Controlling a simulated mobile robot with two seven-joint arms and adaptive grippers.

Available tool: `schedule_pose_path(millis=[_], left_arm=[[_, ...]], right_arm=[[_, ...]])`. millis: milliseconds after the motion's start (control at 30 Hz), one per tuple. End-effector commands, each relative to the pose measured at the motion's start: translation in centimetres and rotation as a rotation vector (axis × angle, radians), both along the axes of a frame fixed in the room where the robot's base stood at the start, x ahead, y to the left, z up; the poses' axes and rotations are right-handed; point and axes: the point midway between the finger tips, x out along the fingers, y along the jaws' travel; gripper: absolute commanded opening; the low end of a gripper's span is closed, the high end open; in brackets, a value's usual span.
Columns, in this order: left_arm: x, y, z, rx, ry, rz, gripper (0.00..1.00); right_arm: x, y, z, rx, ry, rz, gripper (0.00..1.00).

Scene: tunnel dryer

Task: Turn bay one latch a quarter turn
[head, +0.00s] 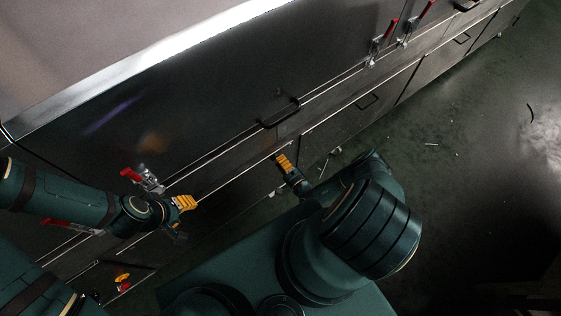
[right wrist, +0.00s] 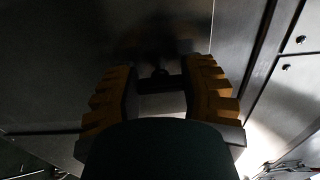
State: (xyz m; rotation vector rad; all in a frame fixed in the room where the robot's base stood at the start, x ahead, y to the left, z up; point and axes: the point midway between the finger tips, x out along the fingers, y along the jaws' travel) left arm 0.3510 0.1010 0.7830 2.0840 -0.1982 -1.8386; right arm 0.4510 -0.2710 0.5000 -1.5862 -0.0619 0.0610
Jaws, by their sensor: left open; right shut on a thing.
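My right gripper (head: 284,161), with yellow ribbed fingers, reaches the dark lower front of the dryer, below a black bar handle (head: 280,113). In the right wrist view its two fingers (right wrist: 161,98) stand either side of a small dark part (right wrist: 160,78) on the metal face. It is shut on this part; I cannot tell for certain whether it is the bay one latch. My left gripper (head: 184,203) is open beside a red-handled clamp (head: 141,178) on the dryer front. No label for bay one is readable.
Two more red-handled clamps (head: 391,29) (head: 424,11) sit further along the dryer. A yellow and red button (head: 122,279) is at lower left. The green floor (head: 460,130) to the right is mostly clear.

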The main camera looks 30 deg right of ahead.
Motion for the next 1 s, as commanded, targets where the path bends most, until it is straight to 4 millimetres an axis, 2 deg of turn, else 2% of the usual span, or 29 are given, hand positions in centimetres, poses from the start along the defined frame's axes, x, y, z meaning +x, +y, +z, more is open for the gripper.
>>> schedule_pose_path(millis=[100, 133, 200, 533, 667, 767, 1000], left_arm=[[0.0, 0.0, 0.0, 0.000, 0.000, 0.000, 0.47], [0.0, 0.0, 0.0, 0.000, 0.000, 0.000, 0.47], [0.0, 0.0, 0.0, 0.000, 0.000, 0.000, 0.47], [0.0, 0.0, 0.0, 0.000, 0.000, 0.000, 0.47], [0.0, 0.0, 0.0, 0.000, 0.000, 0.000, 0.47], [0.0, 0.0, 0.0, 0.000, 0.000, 0.000, 0.47], [0.0, 0.0, 0.0, 0.000, 0.000, 0.000, 0.47]], right_arm=[[0.1, 0.0, 0.1, -0.001, -0.003, -0.001, 0.07], [0.1, 0.0, 0.1, -0.001, -0.002, -0.001, 0.56], [0.1, 0.0, 0.1, 0.000, -0.002, 0.000, 0.76], [0.0, 0.0, 0.1, 0.001, -0.001, 0.000, 0.76], [0.0, -0.1, 0.7, 0.003, 0.000, -0.001, 0.76], [0.0, -0.1, 1.6, 0.003, 0.000, -0.001, 0.76], [0.1, -0.1, 5.4, 0.004, -0.008, -0.001, 0.76]])
